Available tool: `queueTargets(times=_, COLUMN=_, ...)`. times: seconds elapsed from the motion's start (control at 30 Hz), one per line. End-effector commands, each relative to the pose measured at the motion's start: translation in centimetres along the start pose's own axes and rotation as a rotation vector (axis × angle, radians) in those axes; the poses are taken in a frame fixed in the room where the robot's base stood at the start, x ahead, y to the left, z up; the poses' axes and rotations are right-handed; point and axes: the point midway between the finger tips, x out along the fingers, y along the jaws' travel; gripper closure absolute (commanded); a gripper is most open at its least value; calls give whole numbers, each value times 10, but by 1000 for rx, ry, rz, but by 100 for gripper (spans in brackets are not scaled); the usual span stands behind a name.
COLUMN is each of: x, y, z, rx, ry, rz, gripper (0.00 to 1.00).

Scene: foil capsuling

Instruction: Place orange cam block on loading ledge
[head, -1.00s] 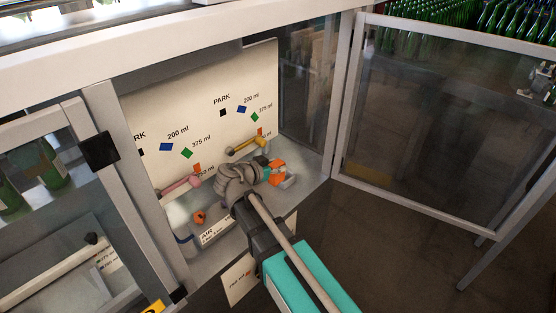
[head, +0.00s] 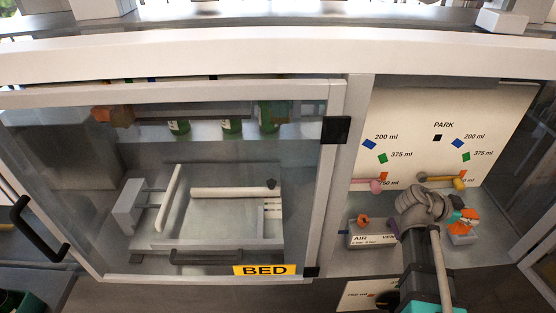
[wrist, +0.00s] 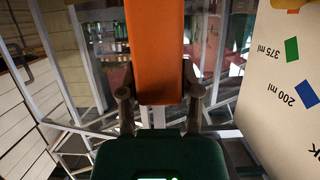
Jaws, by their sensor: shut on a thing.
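The orange cam block (wrist: 156,50) is a long orange bar between the two fingers of my gripper (wrist: 160,93) in the wrist view. My gripper is shut on it. In the head view my gripper (head: 457,217) is at the right of the open right bay, with the orange block (head: 466,218) at its tip. A small grey piece (head: 462,239) shows just below the block; I cannot tell whether they touch. No surface is clearly marked as the loading ledge; the grey bay floor (head: 490,248) lies under the block.
A white panel (head: 410,120) with PARK and bottle-size marks stands behind the gripper, with a pink lever (head: 366,184) and a yellow lever (head: 437,182) low on it. An AIR box (head: 372,240) with an orange knob is to the left. A glazed door (head: 215,170) covers the BED bay.

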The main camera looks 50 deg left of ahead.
Motion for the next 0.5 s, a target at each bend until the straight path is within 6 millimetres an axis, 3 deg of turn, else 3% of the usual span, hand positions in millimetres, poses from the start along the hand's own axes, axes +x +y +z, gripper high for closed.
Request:
queueTargets(times=0.03, x=-4, y=0, z=-10, rx=0, ry=0, rz=0, gripper=100)
queueTargets(times=0.2, x=-9, y=0, z=-26, rx=0, ry=0, rz=0, gripper=100)
queueTargets(times=0.5, x=-11, y=0, z=-31, rx=0, ry=0, rz=0, gripper=100)
